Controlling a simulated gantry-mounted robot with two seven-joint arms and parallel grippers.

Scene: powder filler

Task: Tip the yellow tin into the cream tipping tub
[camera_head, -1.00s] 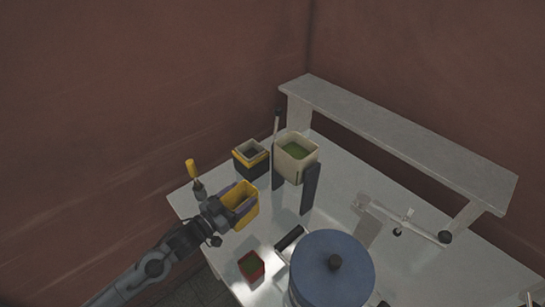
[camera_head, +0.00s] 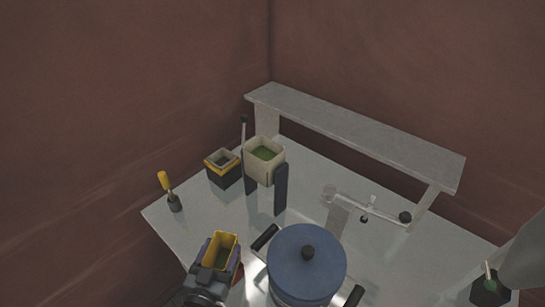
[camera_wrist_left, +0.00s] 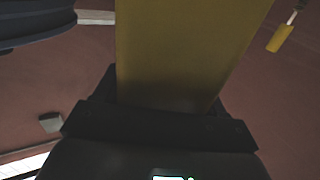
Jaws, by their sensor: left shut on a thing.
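The yellow tin (camera_head: 233,240) is held by my left gripper (camera_head: 214,262) at the front left of the table, its open top showing in the head view. It looks roughly upright; its dark inside does not show clearly what it holds. In the left wrist view the tin's yellow wall (camera_wrist_left: 185,50) rises from between the dark fingers (camera_wrist_left: 160,125). The cream tipping tub (camera_head: 251,165) stands upright between two dark posts farther back, with green stuff inside. My left gripper and tin are well apart from it, on the near side.
A black and yellow box (camera_head: 226,178) stands just left of the tub. A yellow-handled tool (camera_head: 165,183) stands near the left edge. A blue lidded drum (camera_head: 307,270) is right of the tin. A raised shelf (camera_head: 350,130) runs behind; a balance-like arm (camera_head: 365,208) stands right of the tub.

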